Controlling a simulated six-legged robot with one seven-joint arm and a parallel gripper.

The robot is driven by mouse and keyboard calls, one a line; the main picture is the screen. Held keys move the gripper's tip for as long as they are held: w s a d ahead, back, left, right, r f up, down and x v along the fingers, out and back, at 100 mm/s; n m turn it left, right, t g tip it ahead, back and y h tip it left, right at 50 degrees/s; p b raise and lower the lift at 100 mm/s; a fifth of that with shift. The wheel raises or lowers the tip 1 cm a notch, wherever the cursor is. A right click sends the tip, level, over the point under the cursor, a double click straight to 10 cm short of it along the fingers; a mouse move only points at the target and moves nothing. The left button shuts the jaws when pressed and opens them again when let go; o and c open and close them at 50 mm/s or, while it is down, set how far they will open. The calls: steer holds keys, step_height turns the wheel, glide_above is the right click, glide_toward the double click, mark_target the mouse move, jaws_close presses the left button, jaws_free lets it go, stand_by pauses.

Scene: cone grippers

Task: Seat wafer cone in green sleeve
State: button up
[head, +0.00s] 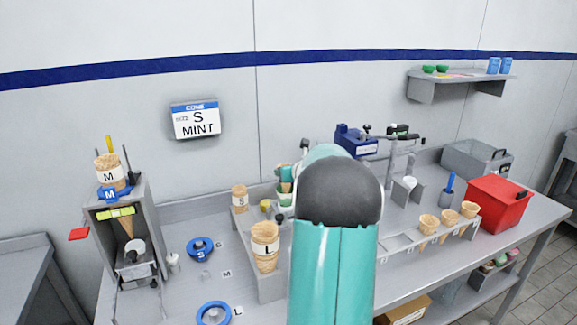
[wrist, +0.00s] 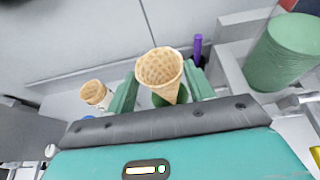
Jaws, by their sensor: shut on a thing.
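A wafer cone (wrist: 160,68) stands mouth-up between the pale green fingers of my gripper (wrist: 163,92) in the wrist view. The gripper is shut on it. A dark green rounded thing (wrist: 172,99) shows just behind the cone's lower part; I cannot tell if it is the sleeve or if it touches the cone. A large green cylinder (wrist: 285,50) stands at the right of the wrist view. In the head view my arm hides most of the gripper area. A small white and green thing (head: 285,198) shows left of the arm.
Cone stacks marked S (head: 240,198), L (head: 264,246) and M (head: 109,172) stand at the left. A rack with several cones (head: 429,223) and a red bin (head: 498,204) are at the right. Blue rings (head: 200,248) lie on the counter. A wall sign (head: 195,120) reads S MINT.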

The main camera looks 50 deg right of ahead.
mark_target(288, 185)
steer(key=shift+f, duration=3)
steer(key=o, duration=0.8)
steer(key=shift+c, duration=0.2)
steer(key=shift+r, duration=0.1)
steer(key=shift+r, duration=2.45)
